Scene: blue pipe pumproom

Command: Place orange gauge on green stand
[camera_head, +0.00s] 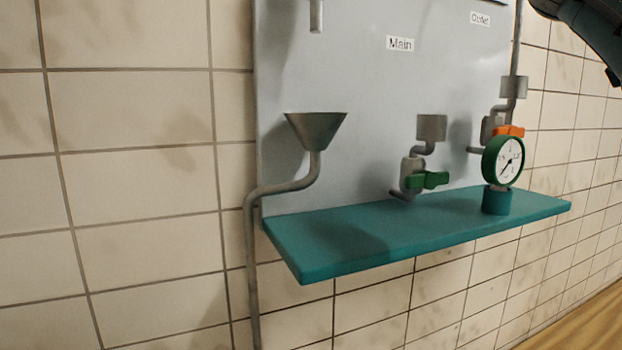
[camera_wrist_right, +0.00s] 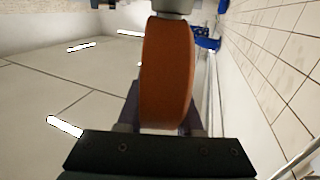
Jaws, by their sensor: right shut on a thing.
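The orange gauge (camera_wrist_right: 167,75) shows edge-on in the right wrist view as a thick orange disc, with its dial face hidden. My right gripper (camera_wrist_right: 162,118) is shut on it, with a finger on each side. A green-rimmed gauge (camera_head: 503,160) with a white dial sits upright on a teal-green stand (camera_head: 497,201) at the right end of the shelf in the head view. No empty stand is visible. My left gripper is in neither view.
The teal shelf (camera_head: 340,245) is clear at its left and middle. Behind it, a grey panel (camera_head: 370,100) carries a funnel pipe (camera_head: 316,128), a green-handled valve (camera_head: 427,180) and an orange-handled valve (camera_head: 508,131). The tiled wall (camera_head: 130,120) lies left. My dark arm link enters top right.

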